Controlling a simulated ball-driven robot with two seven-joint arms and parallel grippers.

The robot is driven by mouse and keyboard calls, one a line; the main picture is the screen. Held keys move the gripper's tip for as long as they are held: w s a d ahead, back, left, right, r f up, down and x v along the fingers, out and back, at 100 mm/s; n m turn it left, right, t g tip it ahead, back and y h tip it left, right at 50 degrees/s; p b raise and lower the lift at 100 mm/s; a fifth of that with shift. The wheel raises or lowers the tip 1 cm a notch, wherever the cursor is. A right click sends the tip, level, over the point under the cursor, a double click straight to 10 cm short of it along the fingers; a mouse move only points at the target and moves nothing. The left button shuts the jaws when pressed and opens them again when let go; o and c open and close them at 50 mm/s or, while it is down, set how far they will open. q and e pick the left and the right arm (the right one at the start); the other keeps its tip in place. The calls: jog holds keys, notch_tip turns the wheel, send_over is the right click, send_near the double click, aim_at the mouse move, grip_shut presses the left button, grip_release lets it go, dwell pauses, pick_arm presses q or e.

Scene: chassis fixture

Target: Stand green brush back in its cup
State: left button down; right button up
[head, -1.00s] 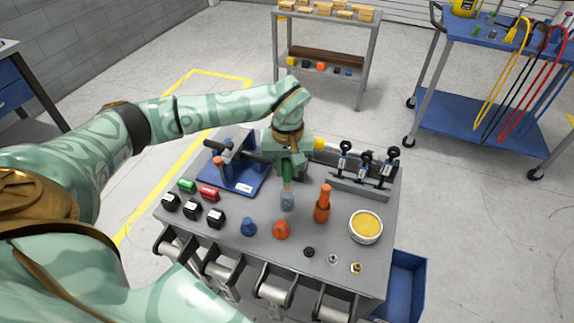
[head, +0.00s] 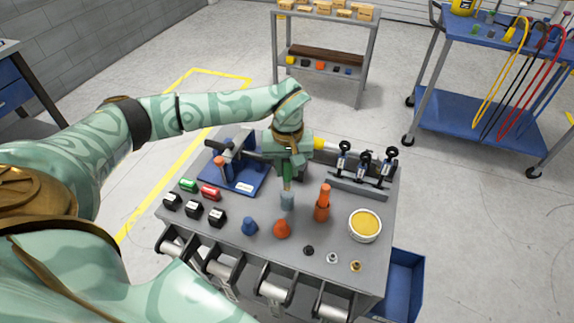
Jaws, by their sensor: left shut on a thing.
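My left gripper (head: 287,172) is above the middle of the grey table top, pointing down. It is shut on the green brush (head: 287,184), whose handle is mostly hidden between the fingers. A short tan part of the brush shows under the fingers. Right below it is a small grey-blue cup (head: 287,202) on the table. The brush looks upright and in line with the cup. I cannot tell how far its lower end is inside. My right gripper is not in view.
An orange bottle-like piece (head: 322,205) stands close right of the cup. Blue (head: 249,226) and orange (head: 282,229) cones stand in front. Toggle clamps (head: 364,163) and a yellow-filled bowl (head: 365,225) are to the right. A blue fixture (head: 236,177) stands left.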

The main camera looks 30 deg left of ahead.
aim_at(287, 181)
pick_arm(q)
jog(key=shift+f, duration=0.1)
jog(key=shift+f+b, duration=1)
jog(key=shift+f, duration=1.15)
jog(key=c, duration=1.1)
grip_release()
notch_tip(287, 181, up, 10)
jog(key=p, duration=0.9)
